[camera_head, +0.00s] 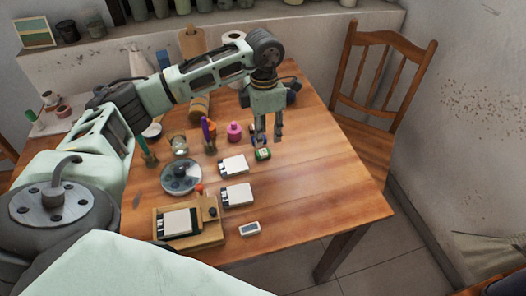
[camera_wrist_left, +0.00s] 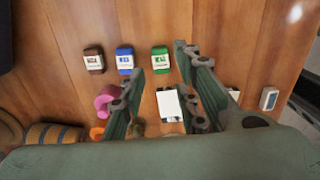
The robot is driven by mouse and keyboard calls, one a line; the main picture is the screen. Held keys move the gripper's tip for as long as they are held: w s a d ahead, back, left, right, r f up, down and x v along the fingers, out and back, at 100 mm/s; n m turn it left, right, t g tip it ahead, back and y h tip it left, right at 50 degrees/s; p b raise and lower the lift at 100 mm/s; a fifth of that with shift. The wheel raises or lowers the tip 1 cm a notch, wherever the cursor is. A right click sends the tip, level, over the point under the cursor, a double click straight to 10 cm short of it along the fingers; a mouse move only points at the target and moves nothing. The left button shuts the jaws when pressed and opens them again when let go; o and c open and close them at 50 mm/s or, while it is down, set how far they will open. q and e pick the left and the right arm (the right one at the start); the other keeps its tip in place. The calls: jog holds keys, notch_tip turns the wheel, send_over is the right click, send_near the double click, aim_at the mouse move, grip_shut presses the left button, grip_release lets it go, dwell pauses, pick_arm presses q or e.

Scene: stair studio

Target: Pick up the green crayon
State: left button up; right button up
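My left gripper (camera_head: 266,139) points down over the table with its two fingers apart and nothing between them. It also shows open in the left wrist view (camera_wrist_left: 164,97). A small green block with a white label (camera_head: 263,154) lies on the table just below the fingertips. In the left wrist view, the green block (camera_wrist_left: 160,60) is beyond the fingers, in a row with a blue and a brown one. A slim green stick (camera_head: 143,147) stands in a holder beside my left arm; I cannot tell whether it is the crayon. My right gripper is not in view.
White-topped pads (camera_head: 233,165) lie left of the gripper, near a round grey palette (camera_head: 181,177). A pink jar (camera_head: 234,131) and a purple stick (camera_head: 207,130) stand further left. A wooden box (camera_head: 188,222) sits at the front. The table's right side (camera_head: 335,185) is clear. A chair (camera_head: 375,90) stands behind.

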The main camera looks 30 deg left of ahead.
aim_at(263, 152)
pick_arm(q)
jog(key=shift+s+a+f, duration=0.1)
jog(key=shift+a+f, duration=0.15)
jog(key=shift+a, duration=0.1)
jog(key=f, duration=0.3)
jog(key=f+p, duration=0.1)
jog(key=f, duration=0.2)
jog(key=shift+s+d+f, duration=0.2)
jog(key=shift+f, duration=0.3)
jog(key=shift+c, duration=0.2)
jog(key=c, duration=0.7)
jog(key=shift+o, duration=0.2)
jog(key=shift+r, duration=0.1)
